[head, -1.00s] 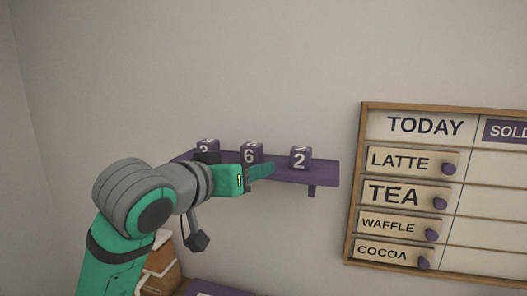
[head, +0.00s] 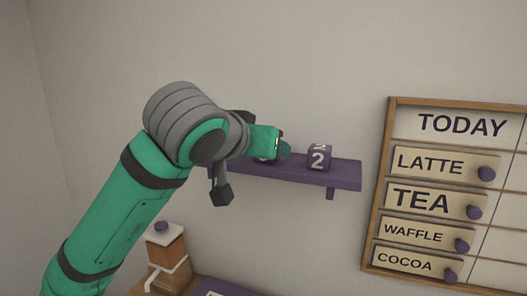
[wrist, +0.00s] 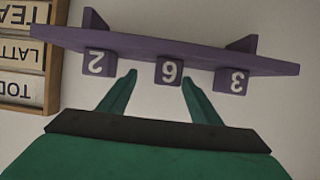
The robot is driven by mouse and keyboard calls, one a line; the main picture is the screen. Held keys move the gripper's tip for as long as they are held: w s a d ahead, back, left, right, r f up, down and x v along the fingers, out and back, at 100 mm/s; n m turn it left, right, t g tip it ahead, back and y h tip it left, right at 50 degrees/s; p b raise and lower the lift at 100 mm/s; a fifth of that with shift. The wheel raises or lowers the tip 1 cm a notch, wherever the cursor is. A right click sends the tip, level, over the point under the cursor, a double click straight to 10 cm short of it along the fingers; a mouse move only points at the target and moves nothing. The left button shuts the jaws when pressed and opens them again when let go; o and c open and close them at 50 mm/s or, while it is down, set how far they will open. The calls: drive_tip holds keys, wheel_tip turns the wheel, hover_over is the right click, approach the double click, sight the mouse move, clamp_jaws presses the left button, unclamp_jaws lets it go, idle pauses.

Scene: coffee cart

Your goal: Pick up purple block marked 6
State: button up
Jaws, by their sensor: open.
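The purple block marked 6 (wrist: 169,72) stands on the purple shelf between the blocks marked 2 and 3 in the wrist view, where everything appears upside down. My gripper (wrist: 158,80) is open, its two green fingers pointing at the shelf with the 6 block lined up between and just ahead of the tips. In the head view my gripper (head: 284,149) is at the shelf, and it hides most of the 6 block (head: 262,159). I see no contact with the block.
The purple shelf (head: 345,176) is fixed to the wall. The block marked 2 (head: 319,157) stands right of my gripper; the block marked 3 (wrist: 236,81) is on the other side. A menu board (head: 377,190) hangs at right. A wooden grinder-like item (head: 165,251) stands below.

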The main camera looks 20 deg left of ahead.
drive_tip(key=w, duration=0.1)
drive_tip(key=w+f, duration=0.1)
drive_tip(key=w, duration=0.1)
drive_tip(key=w+a, duration=0.1)
drive_tip(key=shift+w+a+f, duration=0.1)
drive_tip(key=shift+w+f, duration=0.05)
drive_tip(key=shift+w, duration=0.45)
drive_tip(key=shift+a+f, duration=0.1)
drive_tip(key=shift+s+a, duration=0.15)
drive_tip(key=shift+a, duration=0.1)
drive_tip(key=shift+d, duration=0.55)
drive_tip(key=c, duration=1.1)
